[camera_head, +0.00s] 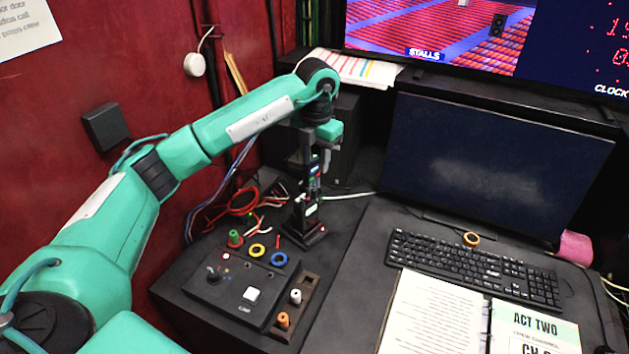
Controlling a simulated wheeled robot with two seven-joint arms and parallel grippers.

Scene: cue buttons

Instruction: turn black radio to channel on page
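The black radio (311,188) stands upright at the back of the black desk unit, in or on a small black base (303,234). Small coloured marks show on its face, but any channel number is too small to read. My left gripper (309,158) points down at the radio's top; I cannot tell whether its fingers touch or grip it. An open page (535,328) at the lower right reads "ACT TWO", with a large line starting "CH" cut off by the picture's edge. A page of typed text (434,312) lies beside it. My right gripper is out of view.
A control box (232,285) with a knob, white button and coloured rings sits in front of the radio. A small rack (295,305) holds pegs. A keyboard (475,268) and dark monitor (493,160) are to the right. Red and white cables (243,203) lie left of the radio.

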